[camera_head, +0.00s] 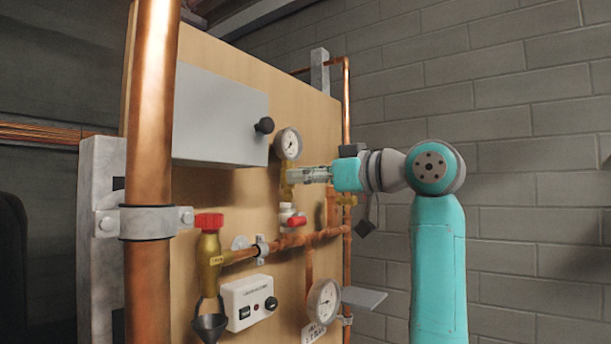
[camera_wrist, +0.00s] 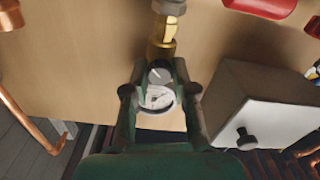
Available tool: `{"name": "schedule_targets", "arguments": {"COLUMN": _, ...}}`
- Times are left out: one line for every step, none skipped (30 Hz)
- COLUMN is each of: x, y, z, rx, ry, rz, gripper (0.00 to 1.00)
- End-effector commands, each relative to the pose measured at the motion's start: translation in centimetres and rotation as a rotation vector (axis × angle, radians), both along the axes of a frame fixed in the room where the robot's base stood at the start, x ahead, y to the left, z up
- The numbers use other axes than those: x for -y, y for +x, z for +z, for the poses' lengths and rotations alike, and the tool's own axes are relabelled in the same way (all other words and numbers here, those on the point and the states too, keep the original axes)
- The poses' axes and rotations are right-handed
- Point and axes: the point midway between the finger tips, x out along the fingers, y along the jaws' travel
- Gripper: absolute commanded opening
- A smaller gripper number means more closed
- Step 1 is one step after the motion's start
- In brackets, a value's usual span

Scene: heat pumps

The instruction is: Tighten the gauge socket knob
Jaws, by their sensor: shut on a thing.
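The upper round gauge (camera_head: 288,143) is mounted on the wooden board, with a brass fitting (camera_head: 287,191) below it. My gripper (camera_head: 297,174) reaches in from the right, just below the gauge dial. In the wrist view, my gripper (camera_wrist: 158,70) has its two fingers on either side of a small grey knob (camera_wrist: 160,75), the gauge socket knob, and is shut on it. The gauge dial (camera_wrist: 158,97) shows between the fingers, and the brass fitting (camera_wrist: 162,40) is beyond them. The fingers partly hide the knob's sides, and it cannot be made out in the head view.
A grey box (camera_head: 220,115) with a black knob (camera_head: 264,125) sits left of the gauge. A red-handled valve (camera_head: 297,221) is below my gripper. Copper pipes (camera_head: 300,240), a red-capped valve (camera_head: 209,221) and a lower gauge (camera_head: 324,299) are also on the board.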

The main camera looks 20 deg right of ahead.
Motion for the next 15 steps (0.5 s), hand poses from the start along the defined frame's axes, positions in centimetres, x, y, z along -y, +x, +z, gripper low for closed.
{"name": "schedule_targets", "arguments": {"x": -0.01, "y": 0.0, "z": -0.01, "rx": -0.003, "ry": 0.004, "rz": 0.0, "gripper": 0.0}}
{"name": "schedule_targets", "arguments": {"x": -0.01, "y": 0.0, "z": -0.01, "rx": -0.008, "ry": 0.011, "rz": 0.0, "gripper": 0.0}}
{"name": "schedule_targets", "arguments": {"x": -0.01, "y": 0.0, "z": -0.01, "rx": -0.017, "ry": 0.023, "rz": 0.0, "gripper": 0.0}}
{"name": "schedule_targets", "arguments": {"x": 0.0, "y": 0.01, "z": -0.01, "rx": -0.028, "ry": 0.038, "rz": 0.0, "gripper": 0.0}}
{"name": "schedule_targets", "arguments": {"x": 0.0, "y": 0.01, "z": -0.01, "rx": -0.039, "ry": 0.054, "rz": 0.0, "gripper": 0.0}}
{"name": "schedule_targets", "arguments": {"x": 0.0, "y": 0.01, "z": -0.01, "rx": -0.058, "ry": 0.079, "rz": 0.0, "gripper": 0.0}}
{"name": "schedule_targets", "arguments": {"x": 0.01, "y": 0.02, "z": -0.02, "rx": -0.073, "ry": 0.1, "rz": 0.0, "gripper": 0.0}}
{"name": "schedule_targets", "arguments": {"x": 0.01, "y": 0.02, "z": -0.02, "rx": -0.087, "ry": 0.12, "rz": 0.0, "gripper": 0.0}}
{"name": "schedule_targets", "arguments": {"x": 0.02, "y": 0.03, "z": -0.01, "rx": -0.105, "ry": 0.144, "rz": 0.0, "gripper": 0.0}}
{"name": "schedule_targets", "arguments": {"x": 0.03, "y": 0.02, "z": -0.01, "rx": -0.117, "ry": 0.161, "rz": 0.0, "gripper": 0.0}}
{"name": "schedule_targets", "arguments": {"x": 0.02, "y": 0.03, "z": -0.01, "rx": -0.128, "ry": 0.176, "rz": 0.0, "gripper": 0.0}}
{"name": "schedule_targets", "arguments": {"x": 0.04, "y": 0.03, "z": -0.02, "rx": -0.141, "ry": 0.194, "rz": 0.0, "gripper": 0.0}}
{"name": "schedule_targets", "arguments": {"x": 0.03, "y": 0.03, "z": -0.02, "rx": -0.148, "ry": 0.204, "rz": 0.0, "gripper": 0.0}}
{"name": "schedule_targets", "arguments": {"x": 0.04, "y": 0.03, "z": -0.02, "rx": -0.155, "ry": 0.213, "rz": 0.0, "gripper": 0.0}}
{"name": "schedule_targets", "arguments": {"x": 0.04, "y": 0.03, "z": -0.02, "rx": -0.16, "ry": 0.221, "rz": 0.0, "gripper": 0.0}}
